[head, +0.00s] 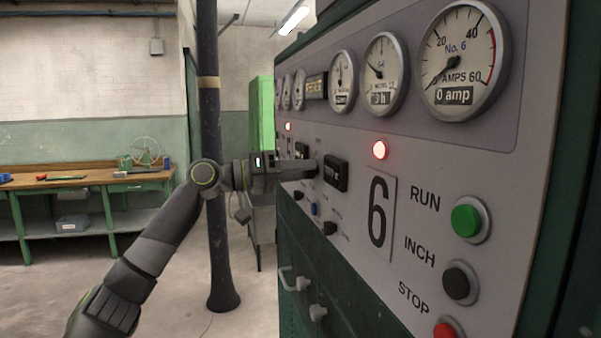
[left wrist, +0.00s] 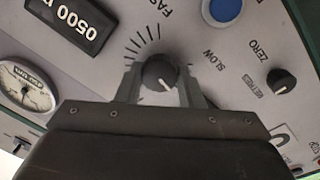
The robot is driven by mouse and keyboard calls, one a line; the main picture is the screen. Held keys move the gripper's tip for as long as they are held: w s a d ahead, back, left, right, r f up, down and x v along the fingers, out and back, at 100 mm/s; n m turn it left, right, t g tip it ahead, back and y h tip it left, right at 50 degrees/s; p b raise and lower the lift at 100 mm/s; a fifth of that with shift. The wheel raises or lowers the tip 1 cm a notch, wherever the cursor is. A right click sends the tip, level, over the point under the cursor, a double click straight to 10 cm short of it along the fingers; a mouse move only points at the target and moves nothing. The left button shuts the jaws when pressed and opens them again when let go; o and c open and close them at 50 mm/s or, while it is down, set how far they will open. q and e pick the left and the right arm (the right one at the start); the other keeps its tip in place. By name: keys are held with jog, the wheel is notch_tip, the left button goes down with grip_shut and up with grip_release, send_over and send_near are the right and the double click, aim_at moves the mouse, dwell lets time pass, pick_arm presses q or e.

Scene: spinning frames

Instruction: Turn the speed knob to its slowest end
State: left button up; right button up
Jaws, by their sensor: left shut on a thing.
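The speed knob (left wrist: 160,75) is a round black knob with a white pointer line, seen in the left wrist view. The line points toward the lower right of that picture. Tick marks fan out above left of the knob, with a partly cut FAST label above it and SLOW at its right. My left gripper (left wrist: 159,82) has one finger on each side of the knob and is shut on it. In the head view my left gripper (head: 302,169) reaches the panel from the left and the knob cannot be made out there. My right gripper is not in view.
The control panel (head: 430,165) carries dials, a lit red lamp (head: 379,150), and a green RUN button (head: 466,220). In the wrist view a ZERO knob (left wrist: 281,80) and a blue button (left wrist: 222,10) sit near. A dark column (head: 210,120) stands behind my arm.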

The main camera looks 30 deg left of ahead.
pick_arm(q)
jog(key=n+p, duration=0.1)
jog(key=n, duration=0.4)
jog(key=n+t+y+p, duration=0.1)
jog(key=n+p, duration=0.1)
jog(key=n, duration=0.4)
jog(key=shift+p, duration=0.3)
jog(key=shift+n, duration=0.3)
jog(key=o, duration=1)
jog(key=shift+c, duration=0.2)
jog(key=shift+f, duration=0.1)
